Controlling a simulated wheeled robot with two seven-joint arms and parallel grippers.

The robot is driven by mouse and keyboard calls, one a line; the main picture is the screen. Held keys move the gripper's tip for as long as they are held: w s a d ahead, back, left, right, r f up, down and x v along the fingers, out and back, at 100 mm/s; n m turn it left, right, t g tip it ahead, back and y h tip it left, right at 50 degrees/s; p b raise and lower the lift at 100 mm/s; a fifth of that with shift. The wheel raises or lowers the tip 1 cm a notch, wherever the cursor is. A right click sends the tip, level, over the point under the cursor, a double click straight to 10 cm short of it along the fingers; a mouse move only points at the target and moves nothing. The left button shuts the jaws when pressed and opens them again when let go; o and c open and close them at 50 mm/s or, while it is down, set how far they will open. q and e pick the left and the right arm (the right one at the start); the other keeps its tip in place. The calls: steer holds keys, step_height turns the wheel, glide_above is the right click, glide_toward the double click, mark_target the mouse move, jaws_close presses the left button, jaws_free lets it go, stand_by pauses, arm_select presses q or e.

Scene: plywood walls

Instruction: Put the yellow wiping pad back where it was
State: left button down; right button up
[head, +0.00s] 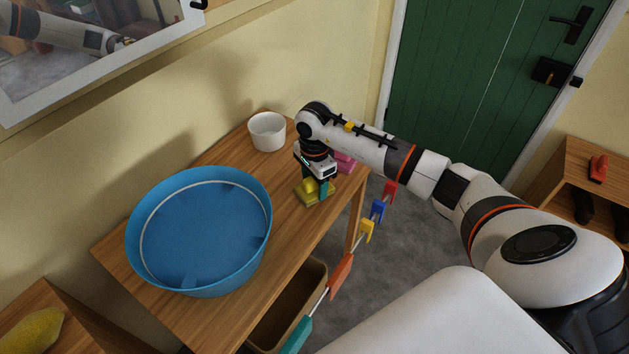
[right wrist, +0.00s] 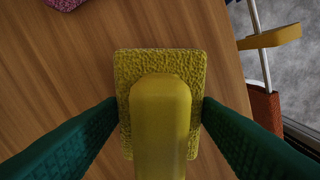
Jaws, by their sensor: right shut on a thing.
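The yellow wiping pad (head: 300,196) is a rough yellow block with a smooth raised handle. It is at the right end of the wooden table, right of the blue basin. My right gripper (head: 323,190) points down and is shut on the pad's handle. In the right wrist view the pad (right wrist: 134,70) lies between the two green fingers of the gripper (right wrist: 160,108). The pad is at or just above the tabletop; I cannot tell if it touches. My left gripper is not in view.
A blue basin (head: 205,235) fills the table's middle. A white bowl (head: 267,132) stands at the back. A pink pad (head: 345,163) is just behind my gripper and shows in the right wrist view (right wrist: 66,3). Coloured clips (head: 378,210) hang along the front rail. Bare wood (head: 283,218) lies beside the basin.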

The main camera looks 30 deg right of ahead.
steer(key=shift+f, duration=0.15)
steer(key=o, duration=0.9)
steer(key=shift+r, duration=0.65)
step_height(320, 180, up, 11)
steer(key=shift+r+b, duration=0.1)
steer(key=shift+b, duration=0.85)
